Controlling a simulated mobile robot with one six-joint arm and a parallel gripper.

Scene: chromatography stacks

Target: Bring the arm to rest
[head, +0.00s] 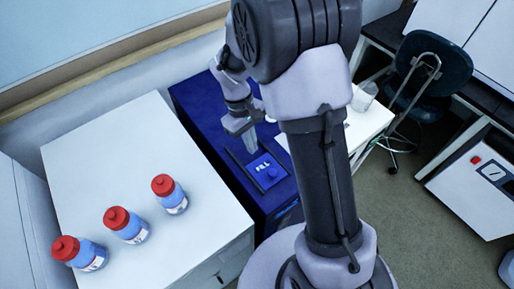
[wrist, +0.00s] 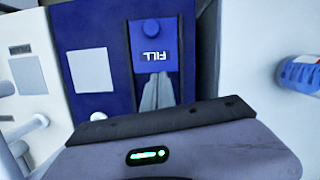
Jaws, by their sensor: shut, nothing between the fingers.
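My arm stands in the middle of the head view, with its forearm bent down toward a dark blue unit (head: 192,100). My gripper (head: 252,148) is over this unit, beside a blue panel marked FILL (head: 268,170) with a round blue button (head: 272,172). In the wrist view my gripper (wrist: 160,78) shows its fingers together and empty, pointing at the panel just below the FILL label (wrist: 152,57). The round button (wrist: 151,27) is beyond the fingertips. I cannot tell whether the fingertips touch the panel.
Three blue bottles with red caps, the nearest to my arm being one bottle (head: 171,195), stand on a white cabinet (head: 110,150) at left. A white table (head: 365,125) with a clear container (head: 364,97), a dark chair (head: 432,75) and a white box (head: 478,190) are at right.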

